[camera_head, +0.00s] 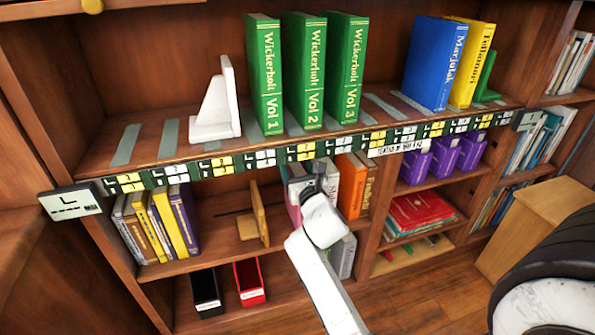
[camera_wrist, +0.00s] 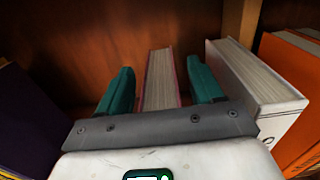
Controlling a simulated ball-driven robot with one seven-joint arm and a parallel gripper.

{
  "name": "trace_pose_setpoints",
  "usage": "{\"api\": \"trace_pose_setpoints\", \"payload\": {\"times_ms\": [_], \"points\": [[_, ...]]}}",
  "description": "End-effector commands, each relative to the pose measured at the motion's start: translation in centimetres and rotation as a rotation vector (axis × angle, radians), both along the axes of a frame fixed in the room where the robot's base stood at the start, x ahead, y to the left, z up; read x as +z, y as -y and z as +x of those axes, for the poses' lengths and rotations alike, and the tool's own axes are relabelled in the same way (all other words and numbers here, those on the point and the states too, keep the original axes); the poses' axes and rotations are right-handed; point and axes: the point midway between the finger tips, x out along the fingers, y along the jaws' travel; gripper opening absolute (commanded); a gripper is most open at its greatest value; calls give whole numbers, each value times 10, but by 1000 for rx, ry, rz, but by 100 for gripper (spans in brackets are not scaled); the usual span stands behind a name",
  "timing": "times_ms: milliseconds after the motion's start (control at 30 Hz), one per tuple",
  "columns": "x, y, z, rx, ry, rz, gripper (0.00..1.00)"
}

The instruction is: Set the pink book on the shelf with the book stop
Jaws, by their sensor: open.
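The pink book (camera_wrist: 161,82) stands upright in the wrist view, its page edges facing me and thin pink covers at the sides. My gripper (camera_wrist: 160,88) is open, with one teal finger on each side of the book and a gap to each. In the head view my gripper (camera_head: 311,188) is at the middle shelf, where the pink book (camera_head: 293,214) is partly hidden by my arm. A white book stop (camera_head: 216,108) stands on the upper shelf, left of three green books. A wooden book stop (camera_head: 259,217) stands on the middle shelf, left of the pink book.
A white book (camera_wrist: 265,85) stands close right of my gripper, with an orange book (camera_wrist: 296,100) beyond it. Green books (camera_head: 264,75), a blue book (camera_head: 436,62) and a yellow book (camera_head: 472,62) stand on the upper shelf, with free room between and left of the white stop.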

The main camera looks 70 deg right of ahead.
Motion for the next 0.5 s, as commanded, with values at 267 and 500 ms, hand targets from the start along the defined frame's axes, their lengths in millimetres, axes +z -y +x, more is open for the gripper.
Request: {"api": "trace_pose_setpoints", "payload": {"times_ms": [267,500], "points": [[3,-16,-13,1,-3,2,66],[1,-52,-44,1,-3,1,66]]}}
